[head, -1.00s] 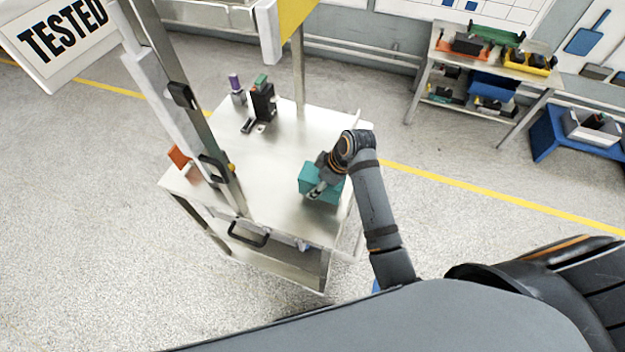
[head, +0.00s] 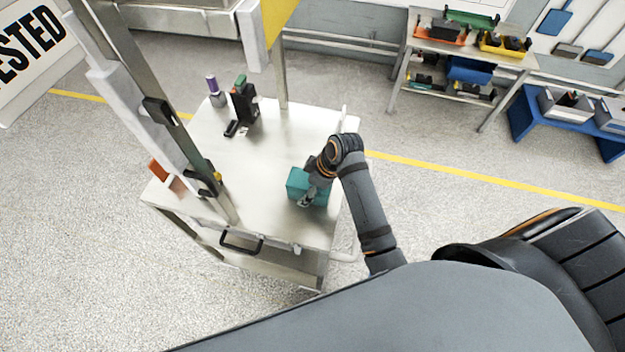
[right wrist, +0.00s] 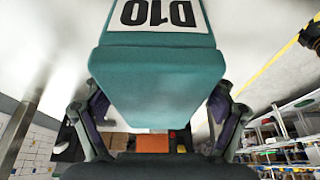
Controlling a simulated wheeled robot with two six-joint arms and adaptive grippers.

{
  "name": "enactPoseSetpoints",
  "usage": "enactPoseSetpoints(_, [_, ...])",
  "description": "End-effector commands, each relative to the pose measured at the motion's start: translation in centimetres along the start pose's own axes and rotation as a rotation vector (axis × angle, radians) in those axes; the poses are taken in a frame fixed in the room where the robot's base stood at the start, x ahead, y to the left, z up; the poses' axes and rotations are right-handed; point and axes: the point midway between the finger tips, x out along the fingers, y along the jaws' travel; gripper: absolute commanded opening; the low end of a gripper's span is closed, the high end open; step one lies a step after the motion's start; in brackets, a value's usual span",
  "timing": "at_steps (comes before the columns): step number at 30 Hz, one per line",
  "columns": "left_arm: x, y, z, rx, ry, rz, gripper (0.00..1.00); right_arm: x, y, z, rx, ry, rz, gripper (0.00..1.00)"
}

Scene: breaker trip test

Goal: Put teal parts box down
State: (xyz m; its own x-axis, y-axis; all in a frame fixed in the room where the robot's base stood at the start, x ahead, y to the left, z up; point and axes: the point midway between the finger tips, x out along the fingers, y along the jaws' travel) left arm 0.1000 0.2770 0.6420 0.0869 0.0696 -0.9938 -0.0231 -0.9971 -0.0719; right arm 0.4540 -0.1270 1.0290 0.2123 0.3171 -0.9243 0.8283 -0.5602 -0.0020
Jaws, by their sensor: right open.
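The teal parts box (head: 297,184) is at the right part of the metal cart top (head: 262,170), and it looks to be resting there. In the right wrist view the box (right wrist: 155,85) fills the middle, with a white label reading D10. My right gripper (head: 309,196) is at the box's near right side. In the right wrist view its open fingers (right wrist: 158,115) stand on both sides of the box, with a gap visible at each side. The box's underside is hidden. My left gripper is not in view.
A black device (head: 244,104) and a purple-topped bottle (head: 214,91) stand at the cart's back left. An orange item (head: 160,170) sits at its left edge. A post (head: 150,110) rises at the cart's left. The cart's middle is clear. A shelf of bins (head: 465,60) stands back right.

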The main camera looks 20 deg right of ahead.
Motion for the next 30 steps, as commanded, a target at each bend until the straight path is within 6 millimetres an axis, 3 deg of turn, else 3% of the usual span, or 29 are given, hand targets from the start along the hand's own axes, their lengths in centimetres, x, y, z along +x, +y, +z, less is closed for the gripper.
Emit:
enactPoseSetpoints(5, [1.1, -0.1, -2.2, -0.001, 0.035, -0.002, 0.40, -3.9, 0.2, 0.1, -0.003, 0.001, 0.008, 0.84])
enactPoseSetpoints(9, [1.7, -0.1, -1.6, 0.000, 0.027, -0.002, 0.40, -7.2, 0.2, 0.1, -0.004, -0.001, 0.007, 0.84])
enactPoseSetpoints(15, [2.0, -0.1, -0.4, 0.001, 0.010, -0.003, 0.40, -10.3, 0.1, 0.0, -0.002, -0.001, 0.004, 0.84])
enactPoseSetpoints(30, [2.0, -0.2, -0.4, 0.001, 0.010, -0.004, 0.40, -10.9, 0.0, 0.0, 0.000, -0.001, 0.000, 0.84])
